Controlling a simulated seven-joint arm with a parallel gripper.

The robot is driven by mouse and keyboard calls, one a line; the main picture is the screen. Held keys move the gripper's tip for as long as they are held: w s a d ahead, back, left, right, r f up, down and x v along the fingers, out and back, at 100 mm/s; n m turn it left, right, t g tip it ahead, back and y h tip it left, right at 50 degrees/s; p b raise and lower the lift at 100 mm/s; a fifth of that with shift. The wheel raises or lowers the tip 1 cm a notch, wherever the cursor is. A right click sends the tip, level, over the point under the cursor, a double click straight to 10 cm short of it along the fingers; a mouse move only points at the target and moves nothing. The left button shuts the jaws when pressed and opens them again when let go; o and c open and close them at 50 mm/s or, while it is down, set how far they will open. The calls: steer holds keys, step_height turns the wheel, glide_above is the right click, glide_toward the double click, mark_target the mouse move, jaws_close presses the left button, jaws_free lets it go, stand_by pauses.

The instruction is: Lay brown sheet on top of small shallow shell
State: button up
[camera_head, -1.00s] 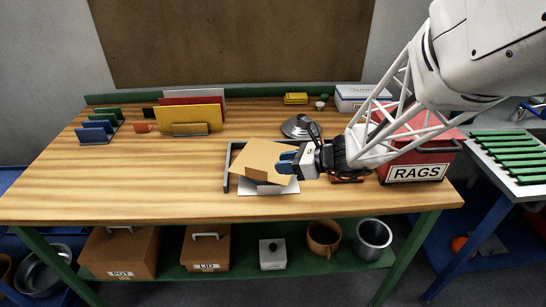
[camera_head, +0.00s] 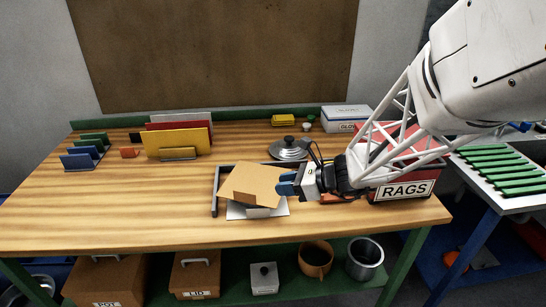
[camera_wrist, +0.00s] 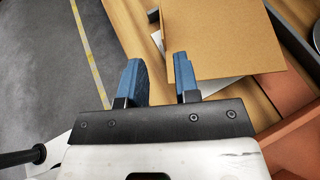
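The brown sheet (camera_head: 250,183) lies flat-looking and slightly turned over a pale plate at the middle front of the bench. It also fills the upper right of the wrist view (camera_wrist: 225,35). My gripper (camera_head: 287,184) is at the sheet's right edge. In the wrist view its two blue fingers (camera_wrist: 160,78) stand apart with a clear gap between them; the right finger is right at the sheet's edge, and I cannot tell whether they touch. The small shallow shell cannot be made out; the sheet covers what is beneath, with only a small grey piece (camera_head: 258,212) showing at its front.
A dark frame (camera_head: 215,190) borders the pale plate (camera_head: 236,212). A metal lid (camera_head: 288,150) stands behind, and the red RAGS box (camera_head: 404,190) is to the right. A yellow folder (camera_head: 178,140) stands at back left. The bench's left front is clear.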

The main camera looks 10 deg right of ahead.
steer(key=s+r+n+g+h, duration=0.4)
steer(key=s+n+h, duration=0.1)
steer(key=s+n, duration=0.8)
steer(key=s+d+r+n+t+h, duration=0.1)
steer(key=s+d+r+n+h, duration=0.3)
steer(key=s+d+n+h, duration=0.3)
steer(key=s+d+n, duration=0.1)
steer(key=s+n, duration=0.1)
steer(key=s, duration=0.2)
steer(key=shift+d+r+h, duration=0.25)
steer(key=shift+r+h, duration=0.05)
steer(key=shift+r, duration=0.05)
